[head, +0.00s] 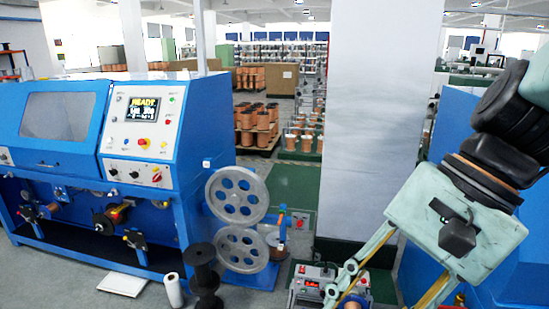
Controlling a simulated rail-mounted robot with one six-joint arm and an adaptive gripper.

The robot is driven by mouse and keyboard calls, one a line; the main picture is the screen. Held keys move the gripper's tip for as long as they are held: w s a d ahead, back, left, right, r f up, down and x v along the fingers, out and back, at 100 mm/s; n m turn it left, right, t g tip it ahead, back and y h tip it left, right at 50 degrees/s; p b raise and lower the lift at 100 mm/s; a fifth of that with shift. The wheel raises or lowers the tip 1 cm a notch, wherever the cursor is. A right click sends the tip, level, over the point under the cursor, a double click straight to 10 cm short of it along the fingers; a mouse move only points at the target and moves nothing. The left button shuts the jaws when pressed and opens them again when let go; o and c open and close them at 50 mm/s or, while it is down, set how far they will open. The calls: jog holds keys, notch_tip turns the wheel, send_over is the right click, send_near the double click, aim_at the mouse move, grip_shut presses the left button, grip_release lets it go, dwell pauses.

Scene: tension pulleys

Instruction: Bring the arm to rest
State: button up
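My arm comes in from the right edge, with worn pale green links and dark joints. My gripper (388,285) points down and to the left in the lower right of the head view. Its two thin fingers stand well apart, and I see nothing held between them. The right finger runs out of the bottom of the picture, so its tip is hidden.
A blue machine (150,135) stands on the left, with two grey pulleys (237,195) on its right side. Black spools (203,275) and a white roll (173,290) stand in front. A small control box (312,283) is close left of my gripper. A white pillar (375,120) rises behind.

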jog(key=s+d+r+n+t+h, duration=0.2)
jog(key=d+n, duration=0.2)
jog(key=s+d+r+n+t+h, duration=0.1)
jog(key=d+r+n+t+h, duration=0.1)
jog(key=d+n+h, duration=0.1)
jog(key=shift+s+d+r+n, duration=0.35)
jog(key=shift+d+n, duration=0.35)
jog(key=shift+d, duration=0.6)
jog(key=shift+f, duration=0.15)
